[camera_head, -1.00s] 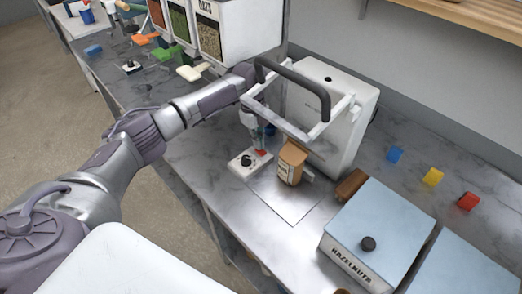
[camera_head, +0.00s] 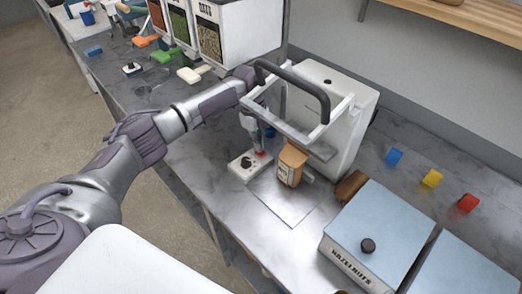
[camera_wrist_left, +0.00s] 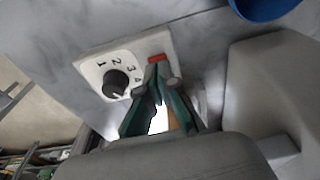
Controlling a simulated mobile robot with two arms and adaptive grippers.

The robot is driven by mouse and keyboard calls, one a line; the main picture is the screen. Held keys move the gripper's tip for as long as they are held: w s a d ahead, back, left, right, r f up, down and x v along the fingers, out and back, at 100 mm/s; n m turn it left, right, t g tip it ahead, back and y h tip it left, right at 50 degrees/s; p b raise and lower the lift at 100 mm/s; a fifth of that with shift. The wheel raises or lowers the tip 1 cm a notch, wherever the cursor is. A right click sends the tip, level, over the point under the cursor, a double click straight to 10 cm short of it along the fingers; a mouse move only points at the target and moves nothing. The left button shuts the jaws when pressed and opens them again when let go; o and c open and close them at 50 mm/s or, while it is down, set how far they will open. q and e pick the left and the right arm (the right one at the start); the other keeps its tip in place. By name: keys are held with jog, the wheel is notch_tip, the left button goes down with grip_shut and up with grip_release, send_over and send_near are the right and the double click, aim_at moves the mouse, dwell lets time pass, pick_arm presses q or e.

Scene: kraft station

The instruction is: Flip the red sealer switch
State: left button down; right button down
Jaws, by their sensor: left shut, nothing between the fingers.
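The white control panel (camera_head: 243,167) lies on the counter in front of the white sealer (camera_head: 335,135). It carries a black numbered dial (camera_wrist_left: 116,82) and the small red switch (camera_wrist_left: 157,58), which also shows in the head view (camera_head: 261,153), partly hidden by the fingers. My left gripper (camera_wrist_left: 158,74) is shut and empty, pointing down at the panel. Its fingertips are right at the near edge of the red switch; whether they touch it I cannot tell. My right gripper is in neither view.
A brown pouch (camera_head: 290,166) stands just right of the panel, under the sealer's grey-handled frame (camera_head: 301,86). A brown block (camera_head: 351,186) and a light blue hazelnut bin (camera_head: 380,226) are farther right. Dispensers (camera_head: 235,35) stand behind my left arm. The metal plate (camera_head: 283,203) in front is clear.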

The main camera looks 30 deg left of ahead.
pick_arm(q)
jog(key=shift+r+p, duration=2.7)
jog(key=shift+r, duration=0.45)
jog(key=shift+f, duration=0.1)
